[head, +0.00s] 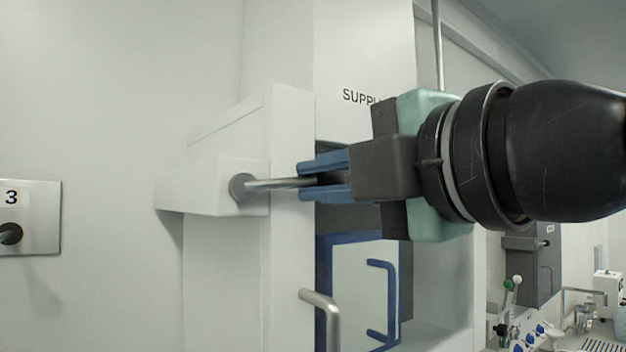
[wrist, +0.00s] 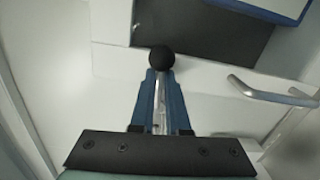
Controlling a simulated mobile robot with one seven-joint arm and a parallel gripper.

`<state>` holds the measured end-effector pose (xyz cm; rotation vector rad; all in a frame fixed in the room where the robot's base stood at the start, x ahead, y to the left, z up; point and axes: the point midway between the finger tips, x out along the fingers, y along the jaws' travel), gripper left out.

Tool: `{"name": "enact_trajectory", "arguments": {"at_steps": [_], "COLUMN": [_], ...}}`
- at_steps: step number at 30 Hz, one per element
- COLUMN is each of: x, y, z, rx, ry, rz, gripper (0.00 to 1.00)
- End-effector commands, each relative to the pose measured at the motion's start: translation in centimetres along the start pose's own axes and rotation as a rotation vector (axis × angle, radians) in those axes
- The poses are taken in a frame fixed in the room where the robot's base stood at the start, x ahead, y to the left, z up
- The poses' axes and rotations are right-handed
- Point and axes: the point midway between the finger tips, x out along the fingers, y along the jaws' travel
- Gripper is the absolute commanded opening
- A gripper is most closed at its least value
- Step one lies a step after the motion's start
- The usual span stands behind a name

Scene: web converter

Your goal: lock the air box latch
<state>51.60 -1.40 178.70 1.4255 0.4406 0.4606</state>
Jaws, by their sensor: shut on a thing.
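The latch lever (head: 280,183) is a thin metal rod coming out of a round pivot on a white block (head: 212,187) on the side of the white air box (head: 290,130). It points to the right, about level, in the head view. My gripper (head: 322,177) has its blue fingers shut on the rod, one above and one below. The rod runs between the fingers. The knob is hidden in the head view.
A metal bar handle (head: 322,310) stands out from the box below my gripper. A blue-framed panel with a blue handle (head: 384,300) is lower, behind it. A plate marked 3 (head: 40,215) is on the left wall. A bench with equipment is at the lower right.

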Motion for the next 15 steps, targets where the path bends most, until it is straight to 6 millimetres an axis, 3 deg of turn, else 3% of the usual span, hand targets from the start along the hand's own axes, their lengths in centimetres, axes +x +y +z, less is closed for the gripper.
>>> {"name": "enact_trajectory", "arguments": {"at_steps": [5, 14, 15], "x": [-0.01, -0.01, -0.01], "y": [-0.64, -0.65, -0.66], "z": [0.09, 0.12, 0.12], "rx": [0.107, 0.118, 0.118], "ry": [-0.001, -0.002, -0.001], "rz": [-0.004, -0.007, -0.007], "gripper": [0.00, 0.00, 0.17]}}
